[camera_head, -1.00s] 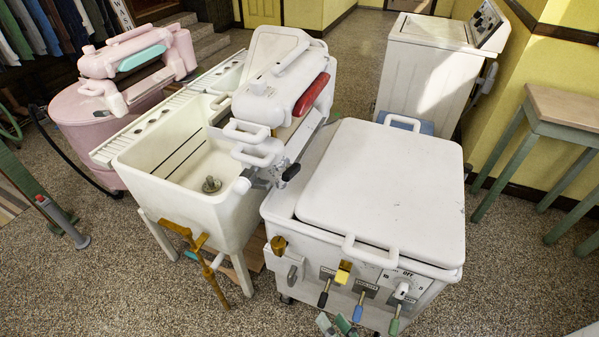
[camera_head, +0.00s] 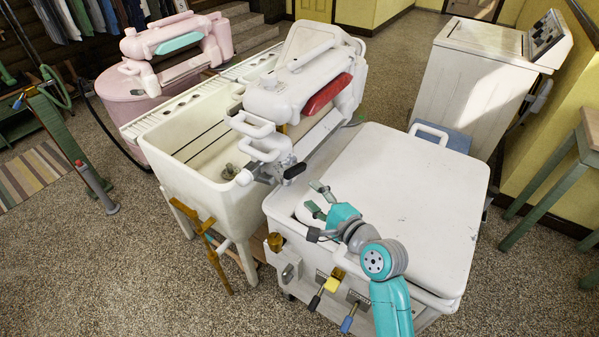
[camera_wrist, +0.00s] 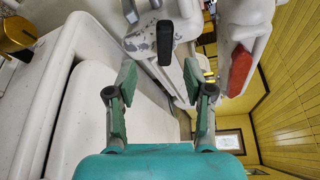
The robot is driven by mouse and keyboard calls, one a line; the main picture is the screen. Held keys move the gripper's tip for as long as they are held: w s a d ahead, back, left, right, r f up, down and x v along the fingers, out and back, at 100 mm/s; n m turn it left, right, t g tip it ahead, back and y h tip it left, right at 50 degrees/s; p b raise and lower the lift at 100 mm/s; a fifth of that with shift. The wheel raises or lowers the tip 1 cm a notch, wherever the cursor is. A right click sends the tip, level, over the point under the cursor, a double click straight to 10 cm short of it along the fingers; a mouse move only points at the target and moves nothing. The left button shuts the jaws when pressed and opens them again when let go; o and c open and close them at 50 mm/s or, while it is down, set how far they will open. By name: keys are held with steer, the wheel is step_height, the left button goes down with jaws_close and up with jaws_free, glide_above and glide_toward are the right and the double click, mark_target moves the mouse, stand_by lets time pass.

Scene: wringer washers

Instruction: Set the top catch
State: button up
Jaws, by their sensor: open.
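The white wringer head (camera_head: 292,92) stands at the back left of the white washer. It has a red bar (camera_head: 328,94), two white loop handles, the upper one (camera_head: 250,124) above the other, and a black-gripped lever (camera_head: 294,171). I cannot tell which part is the top catch. My gripper (camera_head: 316,198) is open and empty above the left part of the washer's lid, short of the lever. In the wrist view, the black grip (camera_wrist: 165,42) lies beyond and between my open green fingertips (camera_wrist: 160,75), apart from them. The red bar is right of them (camera_wrist: 240,70).
The washer's white lid (camera_head: 410,190) lies under my arm. A white machine (camera_head: 470,80) stands at the back right. Speckled floor is clear at front left.

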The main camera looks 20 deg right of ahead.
mark_target(294, 175)
steer(key=x, duration=1.1)
steer(key=shift+w+r, duration=0.1)
steer(key=shift+r, duration=0.2)
jaws_close()
